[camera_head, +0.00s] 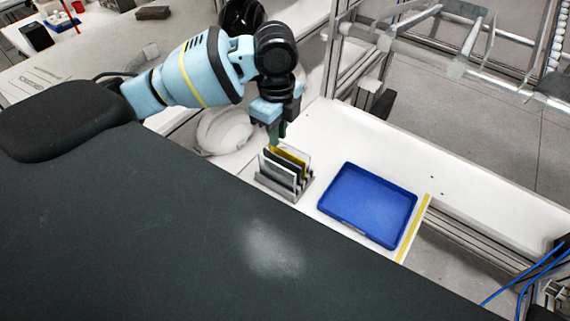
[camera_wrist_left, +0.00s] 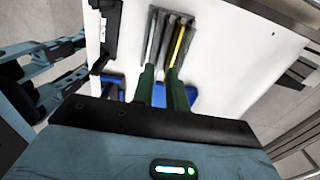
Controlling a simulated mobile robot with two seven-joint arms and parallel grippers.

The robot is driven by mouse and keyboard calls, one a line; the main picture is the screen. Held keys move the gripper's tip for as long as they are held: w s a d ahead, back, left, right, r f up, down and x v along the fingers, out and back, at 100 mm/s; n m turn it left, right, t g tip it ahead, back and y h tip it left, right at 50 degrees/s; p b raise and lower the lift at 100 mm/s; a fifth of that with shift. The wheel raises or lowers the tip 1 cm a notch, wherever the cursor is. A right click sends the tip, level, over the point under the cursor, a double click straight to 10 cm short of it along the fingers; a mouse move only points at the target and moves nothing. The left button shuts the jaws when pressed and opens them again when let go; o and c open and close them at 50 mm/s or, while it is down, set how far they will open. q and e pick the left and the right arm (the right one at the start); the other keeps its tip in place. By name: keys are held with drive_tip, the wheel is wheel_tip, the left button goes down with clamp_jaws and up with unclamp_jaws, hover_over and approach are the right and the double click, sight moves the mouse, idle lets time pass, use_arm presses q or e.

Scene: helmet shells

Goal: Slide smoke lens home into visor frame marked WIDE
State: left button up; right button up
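A grey slotted rack (camera_head: 283,187) stands on the white bench and holds several thin upright plates: a pale one, dark grey ones and a yellow one (camera_head: 289,154). I cannot tell for sure which is the smoke lens. The rack also shows at the top of the left wrist view (camera_wrist_left: 172,20). My left gripper (camera_head: 277,134) is just above the rack's far side, pointing down. Its green fingers (camera_wrist_left: 160,72) are apart with nothing visible held between them. No frame with a readable WIDE mark shows. My right gripper is out of view.
An empty blue tray (camera_head: 368,204) lies right of the rack, with yellow tape (camera_head: 413,230) beyond it. A pale rounded shell (camera_head: 224,130) sits left of the rack, partly behind my arm. Metal framing (camera_head: 455,68) rises behind the bench. Bench right of the tray is clear.

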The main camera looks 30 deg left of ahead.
sight(281, 158)
use_arm(q)
drive_tip(key=shift+w+d+f, duration=0.1)
drive_tip(key=shift+d+f, duration=0.1)
drive_tip(key=shift+f, duration=1.7)
drive_tip(key=shift+d+f, duration=0.15)
drive_tip(key=shift+f, duration=1.75)
clamp_jaws()
drive_tip(key=shift+r, duration=0.1)
wheel_tip(281, 158, up, 10)
